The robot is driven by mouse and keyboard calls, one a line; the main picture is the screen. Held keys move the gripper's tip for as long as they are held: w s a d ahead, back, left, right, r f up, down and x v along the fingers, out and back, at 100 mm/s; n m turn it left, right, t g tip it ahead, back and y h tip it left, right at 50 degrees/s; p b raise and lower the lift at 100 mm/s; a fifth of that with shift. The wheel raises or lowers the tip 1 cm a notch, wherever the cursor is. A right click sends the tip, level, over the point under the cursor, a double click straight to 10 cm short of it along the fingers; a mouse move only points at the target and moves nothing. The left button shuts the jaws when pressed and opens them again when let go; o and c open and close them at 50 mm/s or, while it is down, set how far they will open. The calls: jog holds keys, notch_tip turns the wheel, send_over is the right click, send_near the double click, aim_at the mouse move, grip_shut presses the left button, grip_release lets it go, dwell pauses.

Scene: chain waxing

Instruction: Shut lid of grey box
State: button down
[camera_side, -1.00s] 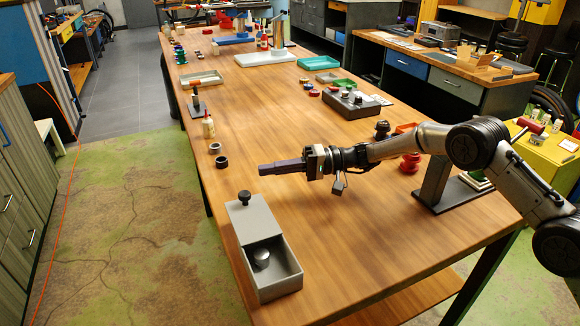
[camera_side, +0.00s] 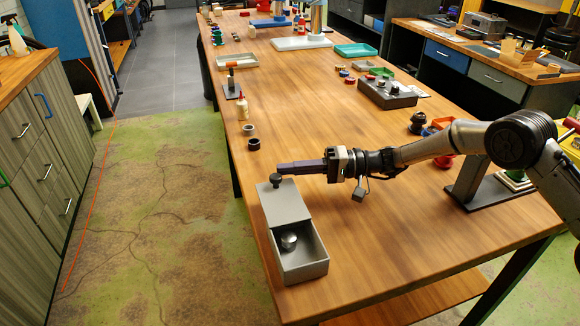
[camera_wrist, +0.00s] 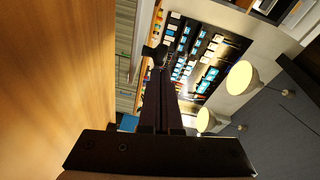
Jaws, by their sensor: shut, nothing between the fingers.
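The grey box (camera_side: 318,253) stands at the near left end of the bench. Its flat grey lid (camera_side: 284,204) is slid toward the far side, leaving the near part open. A round metal piece (camera_side: 289,239) shows inside. A black knob (camera_side: 276,181) stands at the lid's far end. My gripper (camera_side: 277,169) is shut and empty, held level, pointing left. Its fingertips overlap the top of the knob in the side view; I cannot tell whether they touch it. In the wrist view, the shut fingers (camera_wrist: 161,75) reach toward a dark shape that may be the knob.
Two dark rings (camera_side: 252,138) and a small bottle (camera_side: 242,107) stand farther along the left edge. The bench right of the grey box is clear.

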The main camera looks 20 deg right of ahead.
aim_at(305, 210)
jog(key=s, duration=1)
